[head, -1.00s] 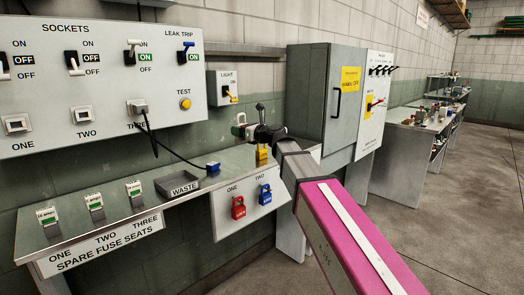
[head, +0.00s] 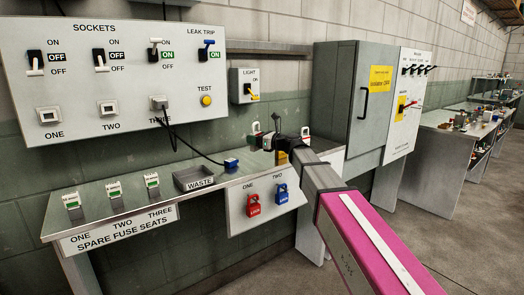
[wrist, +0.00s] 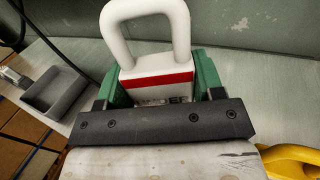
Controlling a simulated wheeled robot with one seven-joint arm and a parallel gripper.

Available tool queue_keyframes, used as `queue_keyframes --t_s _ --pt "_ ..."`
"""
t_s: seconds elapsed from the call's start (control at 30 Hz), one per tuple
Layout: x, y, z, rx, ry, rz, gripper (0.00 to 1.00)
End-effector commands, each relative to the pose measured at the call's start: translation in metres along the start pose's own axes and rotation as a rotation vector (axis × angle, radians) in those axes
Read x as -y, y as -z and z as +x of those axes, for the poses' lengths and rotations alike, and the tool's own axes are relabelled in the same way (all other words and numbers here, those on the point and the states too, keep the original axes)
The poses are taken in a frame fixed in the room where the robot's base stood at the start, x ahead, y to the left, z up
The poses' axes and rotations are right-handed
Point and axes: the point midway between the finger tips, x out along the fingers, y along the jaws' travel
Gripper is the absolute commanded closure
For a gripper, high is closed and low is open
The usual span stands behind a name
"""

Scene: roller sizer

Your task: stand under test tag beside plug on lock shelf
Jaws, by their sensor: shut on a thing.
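My gripper (wrist: 163,80) has its green-padded fingers on both sides of a white tag with a red band and a white loop on top (wrist: 160,66). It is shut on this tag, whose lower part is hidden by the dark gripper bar. In the head view my gripper (head: 264,138) is over the back right of the shelf (head: 130,195), to the right of the blue plug (head: 231,163). Whether the tag touches the shelf I cannot tell.
The grey waste tray (head: 178,184) lies left of the plug, and several fuses stand farther left. A yellow object (wrist: 292,160) is close to my gripper at the lower right of the wrist view. Red and blue padlocks (head: 253,205) hang on the front panel. A grey cabinet (head: 335,95) stands right.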

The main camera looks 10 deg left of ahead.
Motion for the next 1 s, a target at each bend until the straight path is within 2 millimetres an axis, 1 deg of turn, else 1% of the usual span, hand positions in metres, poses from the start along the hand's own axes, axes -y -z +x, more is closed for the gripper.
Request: queue_keyframes --t_s 0.03,0.1,0.23,0.37,0.47,0.6,0.67,1.0 --pt "0.01 0.005 -0.002 0.0 0.001 0.001 0.68" --pt "0.019 0.011 -0.004 0.0 0.0 0.0 0.68" --pt "0.027 0.017 -0.008 0.0 0.0 0.0 0.68" --pt "0.028 0.021 -0.009 0.0 -0.001 0.0 0.68" --pt "0.028 0.031 -0.009 0.0 -0.001 0.001 0.68" --pt "0.028 0.051 -0.009 -0.001 -0.001 0.001 0.68" --pt "0.028 0.056 -0.009 0.0 -0.001 0.001 0.68" --pt "0.028 0.059 -0.009 0.001 -0.001 0.0 0.68"
